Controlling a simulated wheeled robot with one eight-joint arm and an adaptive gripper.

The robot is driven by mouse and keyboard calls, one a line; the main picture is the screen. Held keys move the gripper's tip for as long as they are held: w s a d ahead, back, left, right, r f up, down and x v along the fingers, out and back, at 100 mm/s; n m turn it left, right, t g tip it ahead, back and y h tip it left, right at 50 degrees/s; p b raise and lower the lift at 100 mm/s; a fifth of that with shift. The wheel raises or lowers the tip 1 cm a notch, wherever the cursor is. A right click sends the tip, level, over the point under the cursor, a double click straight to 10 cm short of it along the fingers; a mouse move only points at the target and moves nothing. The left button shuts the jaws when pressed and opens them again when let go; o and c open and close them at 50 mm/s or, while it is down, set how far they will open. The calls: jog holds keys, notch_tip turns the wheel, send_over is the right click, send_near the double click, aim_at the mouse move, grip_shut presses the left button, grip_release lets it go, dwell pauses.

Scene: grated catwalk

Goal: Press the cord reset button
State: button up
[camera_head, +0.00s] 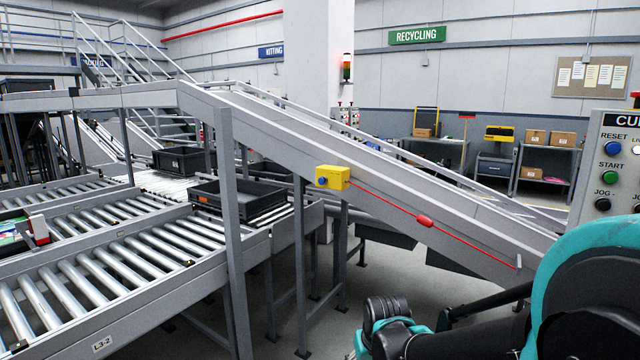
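A yellow pull-cord switch box (336,178) is mounted on the side of the inclined conveyor, near the middle of the picture. A blue round button (322,181) sits on its left face. A red cord (385,202) runs from the box down to the right along the conveyor side, with a red grip (425,220) on it. My teal and black arm is at the lower right, below and to the right of the box and apart from it. I cannot make out gripper fingers in this view.
A control panel (600,205) at the right edge has a blue RESET button (613,148) and a green START button (608,178). A roller conveyor (130,268) fills the left. A grey post (230,230) stands left of the yellow box. Black totes (240,203) sit behind it.

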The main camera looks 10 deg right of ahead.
grip_shut()
dwell(1.4)
